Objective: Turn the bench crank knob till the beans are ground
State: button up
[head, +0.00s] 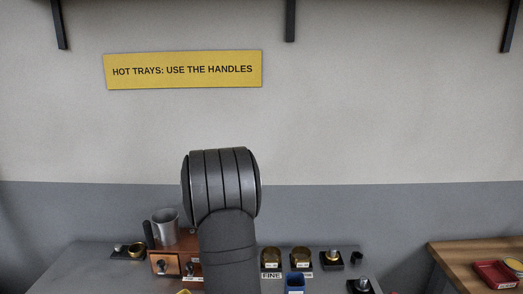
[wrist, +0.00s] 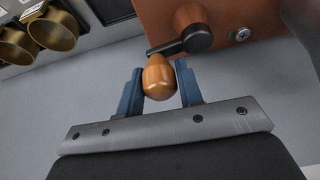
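In the wrist view the crank knob (wrist: 158,80), a rounded orange-brown wooden grip, sits between the two blue fingers of my gripper (wrist: 160,82). The fingertips appear to touch it on both sides. The black crank arm (wrist: 180,45) runs from the knob up and right to a round hub. Behind it is the brown mill body (wrist: 245,12), with a second rounded wooden part (wrist: 188,15) by the crank hub. In the head view my arm hides the gripper and knob; a brown wooden box (head: 187,252) shows left of it. No beans are visible.
Two brass cups (wrist: 53,30) stand at upper left in the wrist view. A metal pitcher (head: 165,228) stands left. Wooden table with red tray (head: 492,275) is far right.

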jog(key=o, duration=0.4)
jog(key=shift+w, duration=0.1)
jog(key=shift+a, duration=0.1)
jog(key=shift+r, duration=4)
notch_tip(320, 180, down, 8)
jog(key=shift+f, duration=0.25)
jog(key=shift+w+a+r, duration=0.15)
jog(key=shift+w+r, duration=0.05)
jog(key=shift+w, duration=0.35)
jog(key=shift+w+a, duration=0.45)
jog(key=shift+w, duration=0.15)
